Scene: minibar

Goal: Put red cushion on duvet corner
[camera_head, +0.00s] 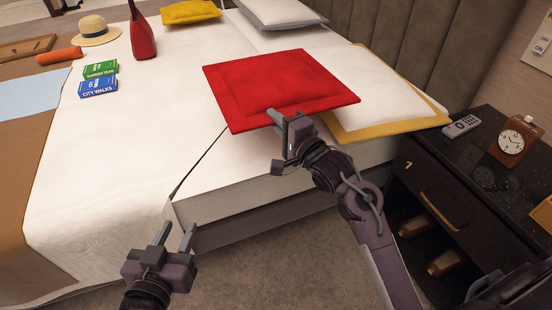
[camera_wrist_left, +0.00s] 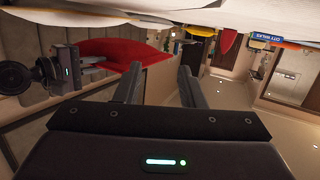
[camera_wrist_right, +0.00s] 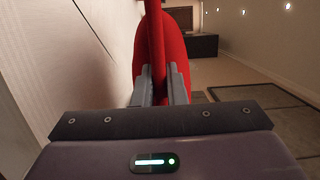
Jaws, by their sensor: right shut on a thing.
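The red cushion (camera_head: 265,82) is held by its near edge over the bed, partly in front of the white pillow with a yellow border; the head view does not show clearly how far it is above the bed. My right gripper (camera_head: 287,122) is shut on that edge, and the red cushion also shows between the fingers in the right wrist view (camera_wrist_right: 150,50). The white duvet (camera_head: 120,165) covers the bed's left part, its edge running down to the bed's front side. My left gripper (camera_head: 176,235) is open and empty, in front of the bed.
The yellow-bordered pillow (camera_head: 385,105) lies at the headboard side. A black nightstand (camera_head: 440,190) with a remote (camera_head: 461,126) and clock (camera_head: 514,140) stands right.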

